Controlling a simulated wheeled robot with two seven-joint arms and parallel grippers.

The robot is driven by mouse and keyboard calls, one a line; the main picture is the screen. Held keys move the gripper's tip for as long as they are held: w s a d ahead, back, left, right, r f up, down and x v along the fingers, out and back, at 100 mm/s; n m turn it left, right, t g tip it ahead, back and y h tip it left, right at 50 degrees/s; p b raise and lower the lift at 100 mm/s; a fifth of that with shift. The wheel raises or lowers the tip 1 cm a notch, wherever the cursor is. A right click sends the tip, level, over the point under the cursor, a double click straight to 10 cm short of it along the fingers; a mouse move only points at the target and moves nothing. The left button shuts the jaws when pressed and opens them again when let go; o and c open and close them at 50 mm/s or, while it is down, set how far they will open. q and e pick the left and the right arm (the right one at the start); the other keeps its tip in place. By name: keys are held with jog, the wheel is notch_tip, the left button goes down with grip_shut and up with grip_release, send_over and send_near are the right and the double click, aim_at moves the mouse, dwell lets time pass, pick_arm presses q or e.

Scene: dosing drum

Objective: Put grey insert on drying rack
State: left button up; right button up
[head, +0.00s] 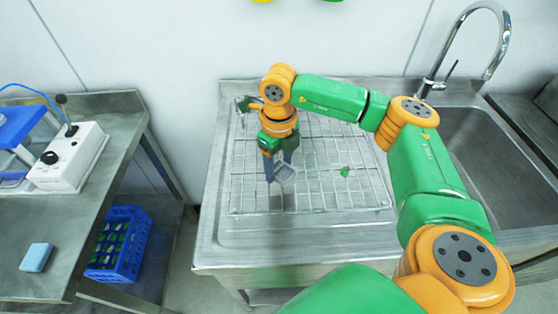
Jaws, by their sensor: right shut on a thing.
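The drying rack (330,200) is a wire grid lying on the steel drainboard left of the sink. My right gripper (277,172) points down over the rack's left part. It is shut on a small grey piece, the grey insert (285,173), which shows tilted at its fingertips. I cannot tell whether the insert touches the wires. My left gripper is not in view.
A small green item (345,171) lies on the rack to the right. The sink basin (490,165) with a tall faucet (470,45) is at the right. A left bench holds a white control box (70,155) and a blue sponge (36,257). A blue crate (120,245) stands below.

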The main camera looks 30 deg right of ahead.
aim_at(278, 168)
jog(key=shift+f, duration=0.2)
jog(key=o, duration=1.4)
jog(key=shift+c, duration=0.2)
jog(key=shift+r, duration=0.35)
notch_tip(278, 168, up, 5)
jog(key=shift+f+b, duration=0.1)
jog(key=shift+b, duration=0.7)
notch_tip(278, 168, up, 7)
jog(key=p, duration=0.1)
